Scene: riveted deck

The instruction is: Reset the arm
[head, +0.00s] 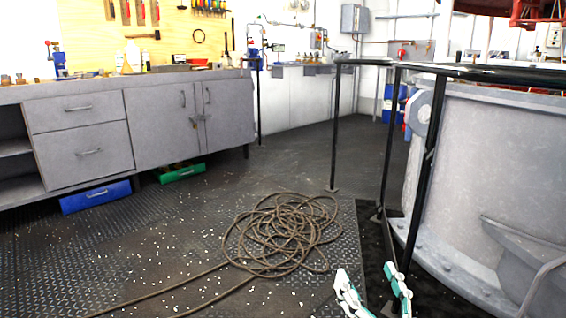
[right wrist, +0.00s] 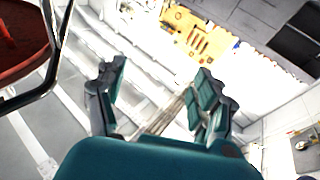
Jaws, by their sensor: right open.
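My right gripper (head: 374,292) is at the bottom edge of the head view, right of centre, with its two green and white fingers apart and nothing between them. It also shows in the right wrist view (right wrist: 158,92), where its dark green fingers are spread and empty. The right arm behind it is out of the head view. My left gripper does not show in either view.
A coiled rope (head: 283,235) lies on the riveted deck (head: 185,235). A black railing (head: 335,130) and a large grey tank (head: 490,165) stand at the right. A grey workbench (head: 160,125) lines the left wall.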

